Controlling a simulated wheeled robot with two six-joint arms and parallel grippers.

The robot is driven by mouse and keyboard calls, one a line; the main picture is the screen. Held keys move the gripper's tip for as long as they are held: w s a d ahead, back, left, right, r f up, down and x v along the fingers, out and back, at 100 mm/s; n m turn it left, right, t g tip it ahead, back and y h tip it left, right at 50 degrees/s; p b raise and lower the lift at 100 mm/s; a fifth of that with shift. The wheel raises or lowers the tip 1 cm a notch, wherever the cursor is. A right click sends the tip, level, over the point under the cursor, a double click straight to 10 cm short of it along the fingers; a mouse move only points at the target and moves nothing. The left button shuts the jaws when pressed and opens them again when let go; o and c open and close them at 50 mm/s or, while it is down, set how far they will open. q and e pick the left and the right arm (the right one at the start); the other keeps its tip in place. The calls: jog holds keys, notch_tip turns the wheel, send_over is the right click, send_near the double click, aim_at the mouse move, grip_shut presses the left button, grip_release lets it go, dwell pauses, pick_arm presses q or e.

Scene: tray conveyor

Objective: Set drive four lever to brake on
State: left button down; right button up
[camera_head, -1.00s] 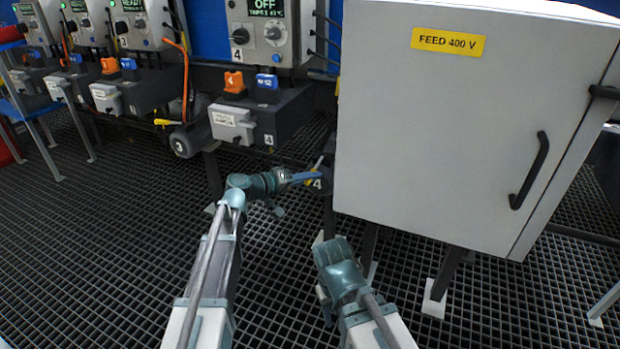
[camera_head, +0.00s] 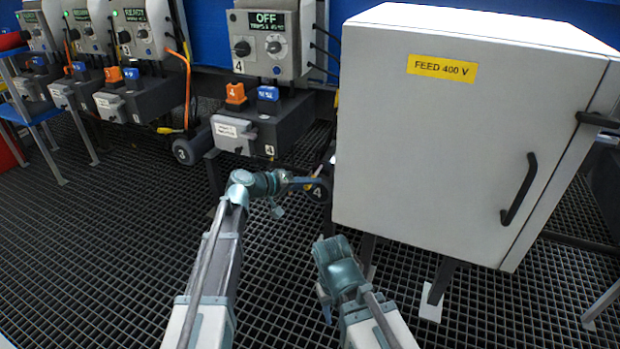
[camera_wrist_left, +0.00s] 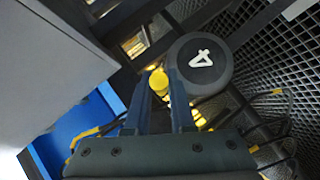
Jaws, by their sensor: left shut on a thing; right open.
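The drive four motor has a dark round end marked 4 (camera_head: 318,191), low beside the cabinet's left edge. It also shows in the left wrist view (camera_wrist_left: 202,64). My left gripper (camera_head: 312,181) reaches it from the left. In the left wrist view, my left gripper (camera_wrist_left: 160,92) is shut on the yellow lever's round knob (camera_wrist_left: 158,80), beside the motor end. Which marked position the lever is in cannot be read. My right gripper (camera_head: 326,248) is open and empty, lower, in front of the cabinet.
A grey cabinet (camera_head: 440,150) labelled FEED 400 V stands close to the right of the lever. The drive four panel (camera_head: 265,45) reads OFF, with orange and blue connectors below. Other drives line the left. Open grating floor (camera_head: 130,240) lies left and in front.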

pick_arm(q)
jog(key=r+g+p, duration=0.1)
jog(key=p, duration=0.2)
jog(key=r+n+g+y+p, duration=0.1)
jog(key=r+p, duration=0.1)
jog(key=p, duration=0.1)
jog(key=w+r+g+y+p, duration=0.1)
jog(key=p, duration=0.2)
jog(key=shift+d+r+n, duration=0.15)
jog(key=shift+r+n, duration=0.15)
jog(key=shift+r, duration=0.05)
jog(key=shift+w+r+g+y+p, duration=0.2)
jog(key=shift+g+y+p, duration=0.4)
jog(key=shift+p, duration=0.45)
jog(key=shift+n, duration=0.3)
jog(key=c, duration=0.8)
grip_release()
jog(key=shift+d, duration=0.1)
jog(key=shift+o, duration=0.2)
jog(key=shift+s, duration=0.1)
jog(key=shift+p+v, duration=4.7)
jog(key=shift+v, duration=2.25)
